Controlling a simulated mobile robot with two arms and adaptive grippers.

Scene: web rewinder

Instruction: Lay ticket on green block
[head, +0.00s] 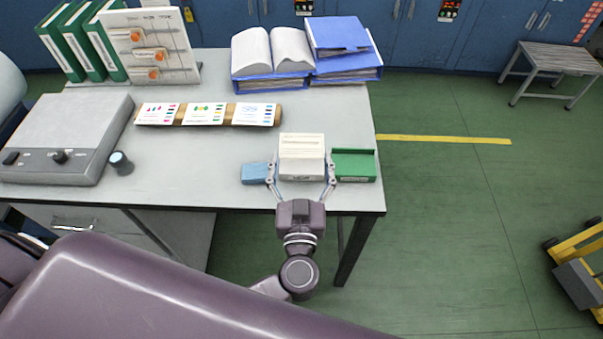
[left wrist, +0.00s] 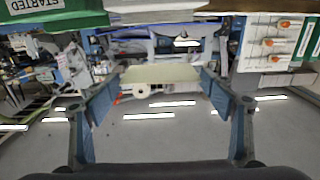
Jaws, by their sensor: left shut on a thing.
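My left gripper (head: 301,180) is shut on the cream ticket (head: 301,142), fingers on its two side edges. In the left wrist view the ticket (left wrist: 160,74) spans the gap between the fingertips. In the head view it appears in front of or above a white block (head: 301,171); the gap between them is hard to judge. The green block (head: 354,166) stands just right of the gripper at the table's front edge, with no ticket seen on it. Its side, marked "STARTED", shows in the left wrist view (left wrist: 50,20). My right gripper is out of view.
A blue block (head: 254,174) stands just left of the gripper. Behind are a card holder (head: 182,116), blue binders (head: 345,65), green binders (head: 60,50) and a board with orange knobs (head: 150,45). A grey console (head: 60,140) is at left.

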